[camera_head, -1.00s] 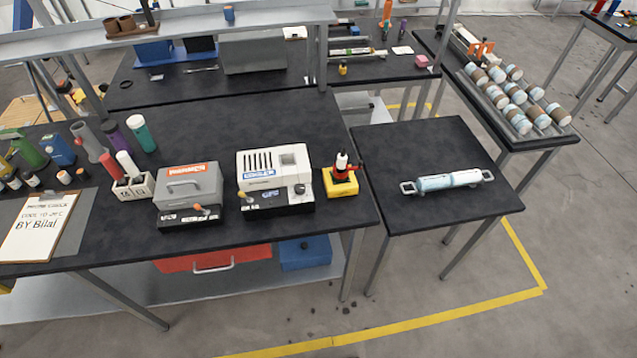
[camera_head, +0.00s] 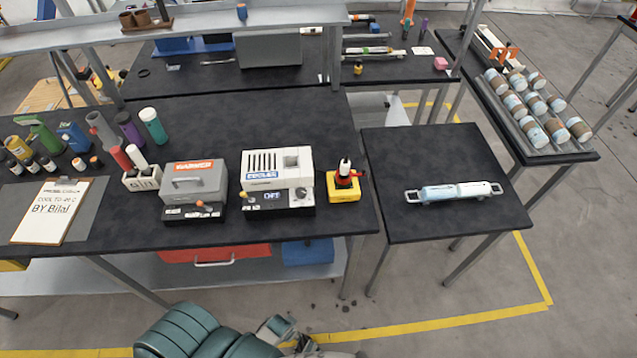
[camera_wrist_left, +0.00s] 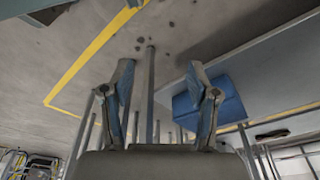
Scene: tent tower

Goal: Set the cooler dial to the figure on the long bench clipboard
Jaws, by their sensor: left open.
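The white cooler (camera_head: 262,168) stands near the front right of the long bench (camera_head: 230,125). Its black front panel carries a small display that seems to read OFF, a dark round dial (camera_head: 301,193) and an orange-tipped lever at the left. The clipboard (camera_head: 45,212) lies flat at the bench's left end. Its sheet reads "COOL TO", a figure too blurred to be sure of, and "BY Bilal". My left gripper (camera_wrist_left: 161,80) is open and empty in the left wrist view, below bench height. My green arm shows at the bottom of the head view. My right gripper is out of view.
A grey warmer (camera_head: 193,183) stands left of the cooler, and a yellow-based device (camera_head: 343,187) close on its right. A side table (camera_head: 430,150) holds a pale cylinder with end handles. A blue bin (camera_head: 307,252) sits on the shelf below. Floor before the bench is clear.

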